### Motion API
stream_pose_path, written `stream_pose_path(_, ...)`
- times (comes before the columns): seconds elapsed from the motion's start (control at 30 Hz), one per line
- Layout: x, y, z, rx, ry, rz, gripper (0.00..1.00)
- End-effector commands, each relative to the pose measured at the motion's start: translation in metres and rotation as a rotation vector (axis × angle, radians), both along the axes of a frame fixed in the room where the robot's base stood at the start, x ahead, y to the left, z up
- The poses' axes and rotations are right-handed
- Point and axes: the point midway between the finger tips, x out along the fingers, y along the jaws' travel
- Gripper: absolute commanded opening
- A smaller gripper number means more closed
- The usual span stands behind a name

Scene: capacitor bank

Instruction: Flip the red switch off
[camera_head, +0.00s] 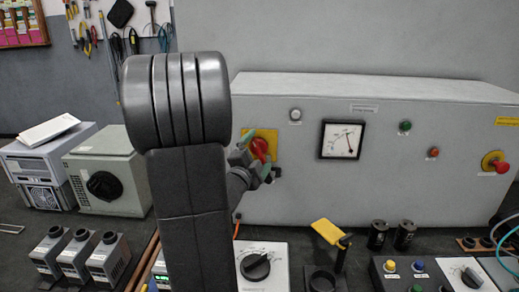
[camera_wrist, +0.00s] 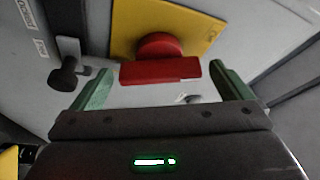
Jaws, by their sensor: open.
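The red switch (camera_head: 259,148) is a rotary handle on a yellow plate (camera_head: 272,135) at the left part of the grey cabinet front. In the wrist view the red switch (camera_wrist: 160,68) has a round hub and a bar lying nearly level across the picture, below the hub. My gripper (camera_head: 262,155) is at the switch in the head view, partly hidden by my arm. In the wrist view my gripper (camera_wrist: 160,88) is open, with one green finger on each side of the red bar. Gaps show between the bar and both fingers.
A black knob or lever (camera_wrist: 68,75) sits left of the yellow plate in the wrist view, close to the left finger. The grey cabinet (camera_head: 385,110) also bears a dial meter (camera_head: 341,139) and a red emergency button (camera_head: 497,164). A yellow-handled lever (camera_head: 329,232) stands on the bench in front.

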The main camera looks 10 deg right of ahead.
Motion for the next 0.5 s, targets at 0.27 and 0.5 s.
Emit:
stream_pose_path(0.27,0.0115,-0.0089,0.0021,0.001,-0.001,0.0,0.98)
stream_pose_path(0.5,0.0114,-0.0088,0.002,0.001,-0.001,0.0,0.9)
